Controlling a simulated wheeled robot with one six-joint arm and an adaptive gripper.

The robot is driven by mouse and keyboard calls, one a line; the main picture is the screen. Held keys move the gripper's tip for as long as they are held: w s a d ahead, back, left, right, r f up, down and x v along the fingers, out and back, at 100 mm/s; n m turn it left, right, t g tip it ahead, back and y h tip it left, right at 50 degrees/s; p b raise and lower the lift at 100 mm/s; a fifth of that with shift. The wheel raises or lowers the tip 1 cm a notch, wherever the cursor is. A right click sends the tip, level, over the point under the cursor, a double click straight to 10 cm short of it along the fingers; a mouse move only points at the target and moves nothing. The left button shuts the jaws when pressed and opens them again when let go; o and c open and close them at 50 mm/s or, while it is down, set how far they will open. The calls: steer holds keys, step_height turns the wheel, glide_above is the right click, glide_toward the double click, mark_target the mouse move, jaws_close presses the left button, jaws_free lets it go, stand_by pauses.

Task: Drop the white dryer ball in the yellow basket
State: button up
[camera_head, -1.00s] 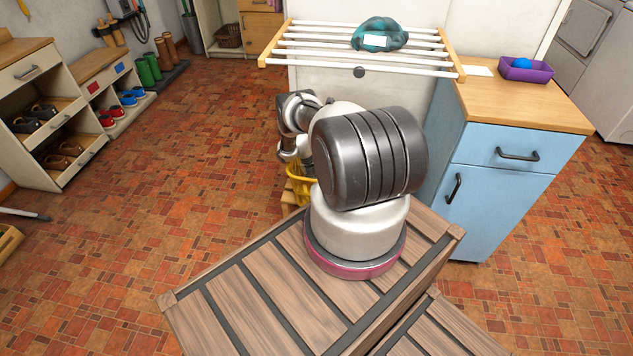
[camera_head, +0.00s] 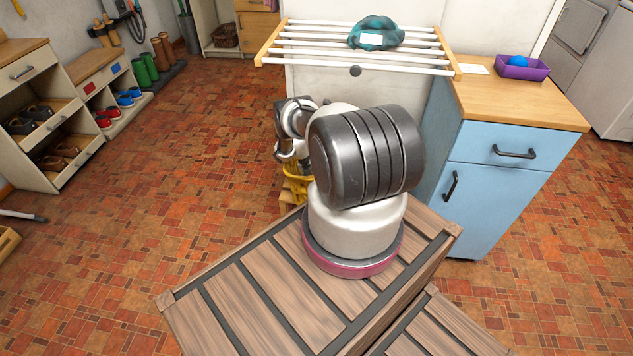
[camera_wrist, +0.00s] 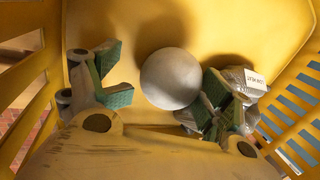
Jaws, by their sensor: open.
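In the wrist view the white dryer ball (camera_wrist: 171,78) shows as a pale round ball inside the yellow basket (camera_wrist: 285,20), whose walls surround my gripper. My gripper (camera_wrist: 165,97) is open, with one green-padded finger on each side of the ball. A gap shows between the ball and the left finger; the right finger is close to the ball's edge. I cannot tell whether the ball rests on the basket's bottom. In the head view only a part of the yellow basket (camera_head: 297,188) shows behind my arm, and the ball and fingers are hidden.
A grey item with a white label (camera_wrist: 245,80) lies in the basket by the right finger. A drying rack (camera_head: 300,48) holds a teal bundle (camera_head: 376,32). A blue cabinet (camera_head: 490,190) with a purple tray (camera_head: 522,72) stands right.

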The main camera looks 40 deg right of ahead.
steer(key=shift+s+a+f, duration=0.15)
steer(key=shift+s+f, duration=0.1)
steer(key=shift+s, duration=0.15)
steer(key=v, duration=0.8)
steer(key=shift+w+r, duration=0.2)
steer(key=shift+r, duration=0.2)
